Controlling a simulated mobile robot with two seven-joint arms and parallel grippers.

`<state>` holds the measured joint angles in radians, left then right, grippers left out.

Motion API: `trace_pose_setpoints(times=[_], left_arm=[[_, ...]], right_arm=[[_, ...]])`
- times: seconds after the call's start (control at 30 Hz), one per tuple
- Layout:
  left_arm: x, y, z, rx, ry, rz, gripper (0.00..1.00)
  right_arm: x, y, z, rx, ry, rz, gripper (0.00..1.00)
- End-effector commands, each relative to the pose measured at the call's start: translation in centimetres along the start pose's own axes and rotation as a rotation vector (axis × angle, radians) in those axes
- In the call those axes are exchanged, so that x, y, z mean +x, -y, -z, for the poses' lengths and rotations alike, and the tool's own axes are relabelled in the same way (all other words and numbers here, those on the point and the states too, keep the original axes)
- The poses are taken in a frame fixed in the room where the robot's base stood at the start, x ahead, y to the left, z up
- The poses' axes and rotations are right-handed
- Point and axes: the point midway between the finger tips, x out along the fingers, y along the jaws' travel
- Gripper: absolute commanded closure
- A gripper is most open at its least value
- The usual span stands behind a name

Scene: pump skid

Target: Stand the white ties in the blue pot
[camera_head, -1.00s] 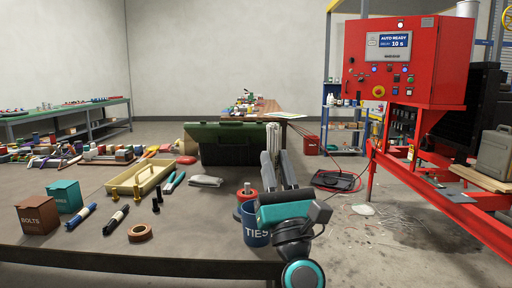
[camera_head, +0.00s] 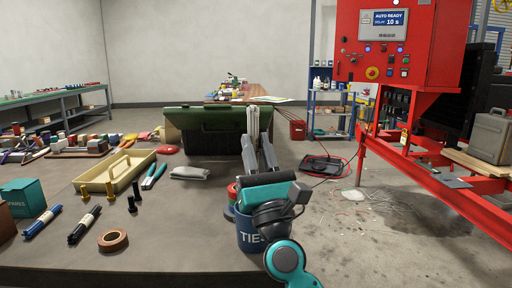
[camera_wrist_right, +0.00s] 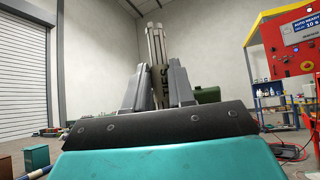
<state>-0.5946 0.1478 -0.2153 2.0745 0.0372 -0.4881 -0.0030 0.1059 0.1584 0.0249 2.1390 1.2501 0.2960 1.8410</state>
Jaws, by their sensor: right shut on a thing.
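The white ties (camera_head: 253,119) are a bundle that stands nearly upright in my right gripper (camera_head: 258,146). In the right wrist view the bundle (camera_wrist_right: 156,42) rises between the two fingers (camera_wrist_right: 160,75), with a dark band lettered TIES at the grip. The blue pot (camera_head: 246,240), lettered TIES, stands on the bench near its front right edge. My right gripper is above and beyond the pot in the head view, and my wrist covers part of the pot and its opening. My left gripper is not in view.
A red control cabinet (camera_head: 400,45) stands at right.

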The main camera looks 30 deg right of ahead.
Motion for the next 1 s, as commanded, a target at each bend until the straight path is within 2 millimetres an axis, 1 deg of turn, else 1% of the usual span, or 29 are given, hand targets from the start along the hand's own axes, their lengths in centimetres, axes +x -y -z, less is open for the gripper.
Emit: trace_pose_setpoints(times=[0.03,0.13,0.47,0.77,0.83,1.0], left_arm=[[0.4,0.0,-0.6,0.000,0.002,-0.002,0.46],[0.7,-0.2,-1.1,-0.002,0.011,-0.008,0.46],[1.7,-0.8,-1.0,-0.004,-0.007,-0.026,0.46],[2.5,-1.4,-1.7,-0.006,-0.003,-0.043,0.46],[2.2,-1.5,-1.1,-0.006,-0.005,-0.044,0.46],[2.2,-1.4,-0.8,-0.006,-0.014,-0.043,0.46]], right_arm=[[-0.6,0.0,0.6,0.000,0.000,0.000,1.00],[-1.2,0.0,1.2,0.000,0.000,-0.001,1.00],[-3.0,0.0,3.0,0.000,0.000,-0.001,1.00],[-4.8,-0.1,5.0,-0.001,-0.008,-0.003,1.00],[-5.0,-0.1,5.3,-0.003,-0.015,-0.005,1.00],[-6.0,-0.2,6.4,-0.001,-0.017,-0.008,1.00]])
